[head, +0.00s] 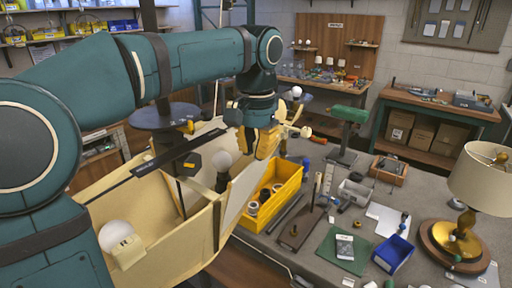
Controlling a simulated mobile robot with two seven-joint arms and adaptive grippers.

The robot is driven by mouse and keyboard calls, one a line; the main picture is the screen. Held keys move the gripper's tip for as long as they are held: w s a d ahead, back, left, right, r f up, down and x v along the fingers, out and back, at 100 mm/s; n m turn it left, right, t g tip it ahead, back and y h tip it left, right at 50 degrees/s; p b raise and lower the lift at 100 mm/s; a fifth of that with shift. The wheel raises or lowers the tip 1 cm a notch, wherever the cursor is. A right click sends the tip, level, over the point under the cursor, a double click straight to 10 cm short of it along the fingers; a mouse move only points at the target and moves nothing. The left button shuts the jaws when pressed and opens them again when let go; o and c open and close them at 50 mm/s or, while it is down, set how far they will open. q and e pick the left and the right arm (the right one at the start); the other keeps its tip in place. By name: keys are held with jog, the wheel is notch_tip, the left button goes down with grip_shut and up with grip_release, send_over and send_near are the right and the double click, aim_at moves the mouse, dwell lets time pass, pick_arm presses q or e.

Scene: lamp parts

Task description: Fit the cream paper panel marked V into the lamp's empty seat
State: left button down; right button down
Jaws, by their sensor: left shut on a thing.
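The lamp (150,206) is a large cream panelled body at the lower left, open at the top, with a dark bar across it. A white bulb (115,234) and a dark-based bulb (222,161) show inside it. My left gripper (267,146), with yellow fingers, is above the lamp's right side, shut on a cream panel (238,192) that stands tilted along that side. I cannot read a V on it, nor tell whether it touches the frame. The empty seat is not clearly visible. My right gripper is out of view.
A yellow bin (272,198) with round parts stands close right of the panel. The grey bench beyond holds a green tool on a stand (348,122), a green mat (341,252), a blue tray (393,253) and a brass table lamp (463,236). My left arm hides part of the lamp.

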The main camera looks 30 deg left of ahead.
pick_arm(q)
jog(key=shift+f, duration=0.65)
dwell(0.7)
dwell(0.4)
jog(key=c, duration=1.1)
grip_release()
jog(key=shift+o, duration=0.2)
jog(key=shift+r, duration=0.15)
notch_tip(320, 180, up, 12)
jog(key=shift+s+d+f, duration=0.1)
jog(key=shift+d, duration=0.05)
